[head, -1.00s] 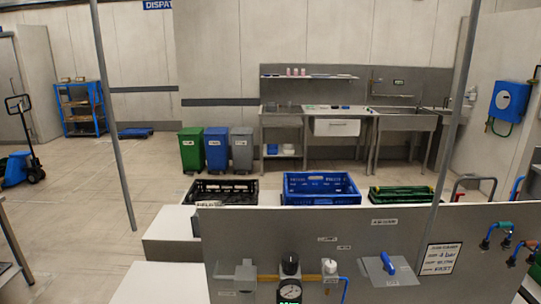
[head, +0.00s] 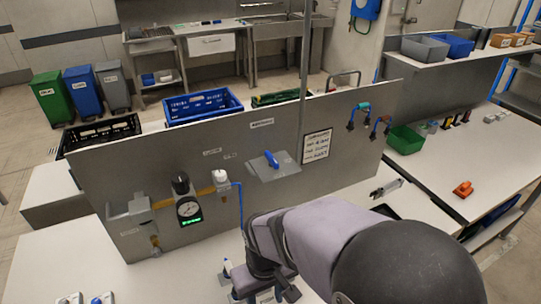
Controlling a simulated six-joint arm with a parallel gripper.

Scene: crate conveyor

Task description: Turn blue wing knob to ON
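The blue wing knob (head: 271,158) sits on a grey tilted plate or box (head: 274,168) on the upright grey panel (head: 150,185), right of its middle, in the head view. Its ON and OFF marks are too small to read. My arm reaches in from the lower right. Its end, my gripper (head: 268,292), points down near the bottom edge of the picture, in front of the panel and well below the knob, apart from it. The fingers are dark and partly cut off, so I cannot tell whether they are open.
A gauge (head: 188,208) with a black knob and a yellow pipe is on the panel's left. Blue and black crates (head: 203,106) stand behind it. A sign (head: 317,147) hangs right of the knob. A side bench (head: 480,150) holds a green bin (head: 405,140) and an orange part (head: 463,188).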

